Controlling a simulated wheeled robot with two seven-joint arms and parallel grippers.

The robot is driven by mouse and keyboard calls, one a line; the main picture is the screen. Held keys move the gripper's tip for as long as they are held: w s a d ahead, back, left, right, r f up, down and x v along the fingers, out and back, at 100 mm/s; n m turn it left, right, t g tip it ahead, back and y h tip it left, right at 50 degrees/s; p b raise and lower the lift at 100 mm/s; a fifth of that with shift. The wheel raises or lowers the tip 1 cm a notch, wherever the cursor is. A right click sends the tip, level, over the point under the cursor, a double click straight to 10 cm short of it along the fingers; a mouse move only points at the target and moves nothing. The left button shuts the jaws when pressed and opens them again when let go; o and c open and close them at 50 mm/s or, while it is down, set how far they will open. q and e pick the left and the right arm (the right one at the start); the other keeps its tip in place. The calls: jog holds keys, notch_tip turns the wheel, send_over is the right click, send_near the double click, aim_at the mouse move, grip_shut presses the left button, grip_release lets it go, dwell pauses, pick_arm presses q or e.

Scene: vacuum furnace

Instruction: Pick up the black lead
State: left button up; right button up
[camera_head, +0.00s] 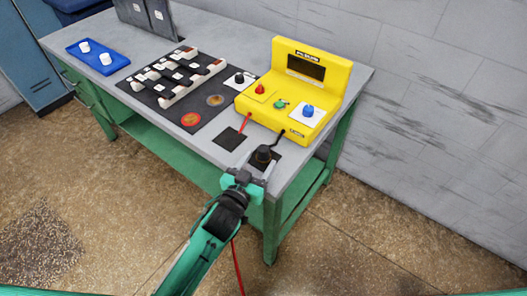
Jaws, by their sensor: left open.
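The black lead (264,154) has a dark plug end that sits on a small black pad at the table's front right edge. Its short black cable runs up to the front of the yellow device (319,77). My left gripper (248,176) is open at the table's front edge, just in front of and slightly below the plug in the picture. The jaws look empty, and whether they touch the plug cannot be told. My right gripper is not in view.
A red lead (245,124) runs from the yellow device toward another black pad (230,139). A black board with white parts (168,82) lies left of the device. A blue tray (98,55) is at the far left of the grey tabletop (222,32). A wall stands behind.

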aim_at(266, 146)
pick_arm(q)
jog(key=shift+w+d, duration=0.3)
jog(key=shift+w, duration=0.3)
jog(key=shift+w+d, duration=0.1)
jog(key=shift+w, duration=0.15)
jog(key=x, duration=0.2)
jog(key=p+x, duration=0.1)
jog(key=x, duration=0.1)
jog(key=shift+w+r, duration=0.2)
jog(key=shift+w, duration=0.25)
jog(key=shift+f, duration=0.1)
jog(key=c, duration=1)
jog(key=shift+c, duration=0.9)
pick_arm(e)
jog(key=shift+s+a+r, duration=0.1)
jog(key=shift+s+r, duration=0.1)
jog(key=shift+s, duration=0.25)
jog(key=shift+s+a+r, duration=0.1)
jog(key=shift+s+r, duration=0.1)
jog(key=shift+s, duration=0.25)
